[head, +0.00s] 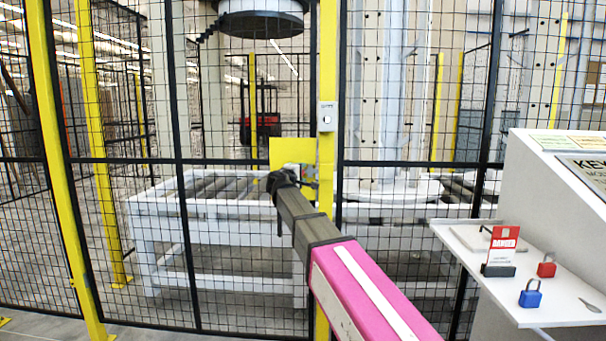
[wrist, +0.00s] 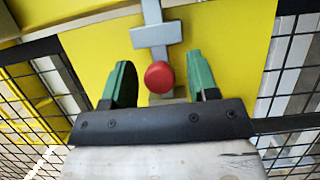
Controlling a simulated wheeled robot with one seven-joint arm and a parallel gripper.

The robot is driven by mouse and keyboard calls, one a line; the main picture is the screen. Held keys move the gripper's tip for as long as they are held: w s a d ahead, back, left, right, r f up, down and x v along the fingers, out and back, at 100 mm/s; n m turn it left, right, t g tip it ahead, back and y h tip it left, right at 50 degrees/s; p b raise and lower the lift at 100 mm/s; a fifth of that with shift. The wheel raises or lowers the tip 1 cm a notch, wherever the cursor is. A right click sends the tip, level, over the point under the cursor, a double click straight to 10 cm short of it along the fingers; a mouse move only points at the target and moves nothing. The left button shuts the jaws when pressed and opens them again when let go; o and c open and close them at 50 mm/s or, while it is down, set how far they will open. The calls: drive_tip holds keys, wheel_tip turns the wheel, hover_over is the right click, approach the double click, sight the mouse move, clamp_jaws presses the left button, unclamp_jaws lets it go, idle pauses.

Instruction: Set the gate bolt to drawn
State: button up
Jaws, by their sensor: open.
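The gate bolt shows in the wrist view as a grey bar with a crosspiece (wrist: 155,35) on a yellow plate (wrist: 225,50). A round red knob (wrist: 159,77) sits at its lower end. My gripper (wrist: 159,80) is open, with one green finger on each side of the knob. Gaps show between the fingers and the knob. In the head view the yellow plate (head: 290,150) is on the gate beside a yellow post. My gripper (head: 290,178) is at the plate there, and it and my arm hide the bolt.
Black mesh fence (head: 110,200) with yellow posts (head: 327,60) spans the view. Behind it stands a white-framed roller conveyor (head: 210,210). At right, a white console (head: 560,200) has a shelf with a red danger tag (head: 503,243), a red padlock (head: 547,266) and a blue padlock (head: 530,295).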

drive_tip(key=shift+x, duration=1.05)
clamp_jaws()
drive_tip(key=shift+w+a, duration=0.1)
drive_tip(key=shift+a, duration=2.35)
unclamp_jaws()
drive_tip(key=shift+a, duration=0.15)
